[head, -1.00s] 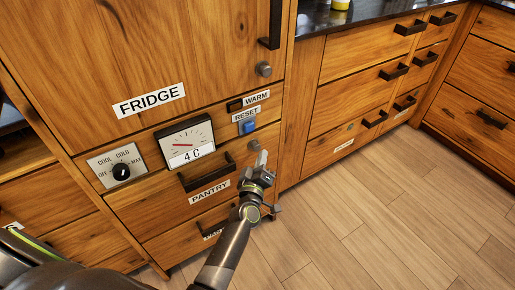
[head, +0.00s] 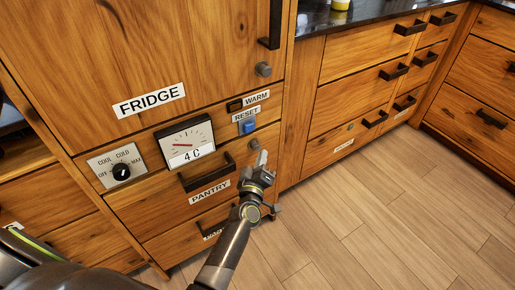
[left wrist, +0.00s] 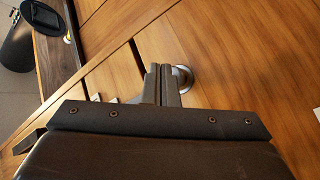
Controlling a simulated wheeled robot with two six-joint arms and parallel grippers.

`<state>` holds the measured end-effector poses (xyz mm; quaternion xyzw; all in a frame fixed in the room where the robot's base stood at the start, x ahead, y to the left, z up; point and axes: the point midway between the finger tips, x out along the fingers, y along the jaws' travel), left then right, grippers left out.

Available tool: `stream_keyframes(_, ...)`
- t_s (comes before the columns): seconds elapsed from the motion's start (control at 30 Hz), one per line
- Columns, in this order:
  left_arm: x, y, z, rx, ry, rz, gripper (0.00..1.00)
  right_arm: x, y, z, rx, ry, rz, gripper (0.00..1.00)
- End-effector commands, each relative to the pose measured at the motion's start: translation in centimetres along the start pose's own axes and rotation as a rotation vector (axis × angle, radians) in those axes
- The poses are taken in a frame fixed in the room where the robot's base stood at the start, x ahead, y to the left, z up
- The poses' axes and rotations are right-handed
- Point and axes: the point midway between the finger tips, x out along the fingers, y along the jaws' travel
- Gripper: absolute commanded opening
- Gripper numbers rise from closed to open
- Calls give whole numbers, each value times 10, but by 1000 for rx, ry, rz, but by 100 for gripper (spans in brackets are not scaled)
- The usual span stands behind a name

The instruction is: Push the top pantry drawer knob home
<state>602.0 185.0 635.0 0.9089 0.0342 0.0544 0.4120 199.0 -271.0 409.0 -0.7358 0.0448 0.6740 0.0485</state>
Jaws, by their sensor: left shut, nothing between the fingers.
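The top pantry drawer (head: 165,193) has a dark bar handle (head: 207,172) above a PANTRY label (head: 209,193). A small round grey knob (head: 254,144) is at the drawer's upper right. My left gripper (head: 262,158) is shut and empty, with its fingertips just below and right of the knob. In the left wrist view the closed fingers (left wrist: 163,84) partly cover the silver knob (left wrist: 184,78). I cannot tell whether they touch it. My right gripper is not in view.
Above the drawer are the fridge door (head: 180,50), another grey knob (head: 263,69), a blue reset button (head: 247,127), a gauge (head: 187,143) and a dial (head: 121,172). A lower drawer (head: 190,240) is beneath. The wooden floor (head: 390,220) to the right is clear.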

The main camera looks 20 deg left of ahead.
Motion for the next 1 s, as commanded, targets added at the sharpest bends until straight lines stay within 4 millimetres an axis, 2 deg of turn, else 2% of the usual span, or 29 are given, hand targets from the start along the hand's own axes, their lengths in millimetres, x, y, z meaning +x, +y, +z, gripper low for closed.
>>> stream_keyframes(1.0, 9, -6, -7, 1, 0, 1, 0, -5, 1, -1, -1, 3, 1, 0)
